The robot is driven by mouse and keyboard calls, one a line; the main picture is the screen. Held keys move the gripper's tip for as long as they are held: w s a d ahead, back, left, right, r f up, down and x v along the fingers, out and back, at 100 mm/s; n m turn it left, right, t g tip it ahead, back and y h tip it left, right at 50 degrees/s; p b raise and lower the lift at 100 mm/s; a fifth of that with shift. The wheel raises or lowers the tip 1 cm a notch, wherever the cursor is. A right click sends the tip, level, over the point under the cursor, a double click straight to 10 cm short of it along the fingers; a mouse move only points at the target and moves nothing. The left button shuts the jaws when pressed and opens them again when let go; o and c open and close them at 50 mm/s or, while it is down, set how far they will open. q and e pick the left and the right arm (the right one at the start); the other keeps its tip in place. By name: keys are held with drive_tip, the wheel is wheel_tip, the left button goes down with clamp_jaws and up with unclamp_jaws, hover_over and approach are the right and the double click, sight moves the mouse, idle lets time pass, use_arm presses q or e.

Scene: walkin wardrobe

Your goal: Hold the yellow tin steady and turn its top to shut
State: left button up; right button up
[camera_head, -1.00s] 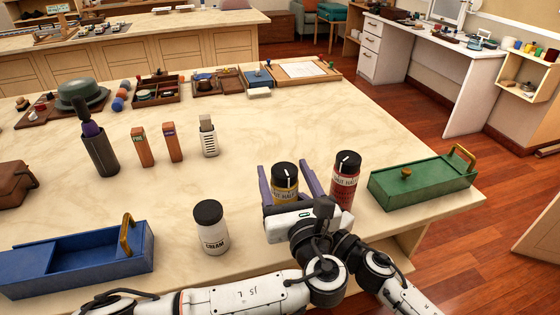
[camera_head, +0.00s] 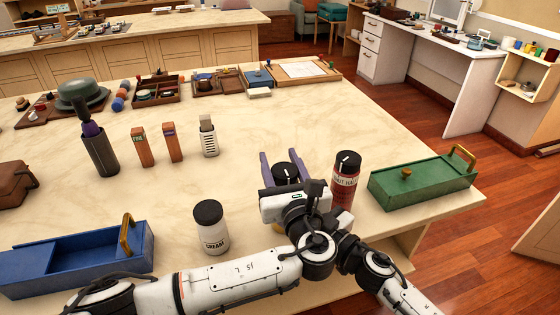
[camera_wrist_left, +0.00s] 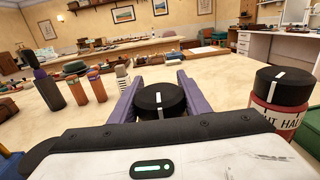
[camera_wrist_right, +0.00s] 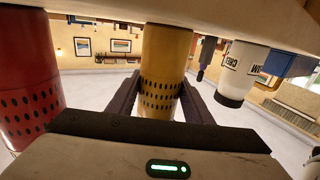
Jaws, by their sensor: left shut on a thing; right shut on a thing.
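The yellow tin (camera_wrist_right: 165,70) stands upright on the table; its yellow body with dark dots shows in the right wrist view. Its black lid (camera_head: 286,171) has a white mark and shows between the purple fingers of my left gripper (camera_wrist_left: 159,92) in the left wrist view. The left gripper is shut on the lid from the near side. My right gripper (camera_wrist_right: 161,97) is shut on the tin's body, below the lid. In the head view my left gripper and wrist hide most of the body and my right gripper.
A red tin (camera_head: 344,182) with a black lid stands close on the right. A white cream jar (camera_head: 212,230) stands to the left. A green box (camera_head: 420,187) is at the right edge and a blue box (camera_head: 75,262) at the left.

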use_arm(q)
drive_tip(key=shift+m+h, duration=0.3)
drive_tip(key=shift+h, duration=0.2)
drive_tip(key=shift+s+d+m+g+h, duration=0.15)
drive_tip(key=shift+d+m+g+h, duration=0.55)
drive_tip(key=shift+m+h, duration=1.6)
drive_tip(key=shift+s+d+m+g+h, duration=0.15)
drive_tip(key=shift+d+m+g+h, duration=0.95)
drive_tip(key=shift+h, duration=2)
drive_tip(key=shift+s+d+m+g+h, duration=0.15)
drive_tip(key=shift+m+g+h, duration=0.35)
drive_tip(key=shift+m+h, duration=1.95)
drive_tip(key=shift+h, duration=0.35)
drive_tip(key=o, duration=1.1)
drive_tip(key=shift+s, duration=0.1)
drive_tip(key=shift+c, duration=0.2)
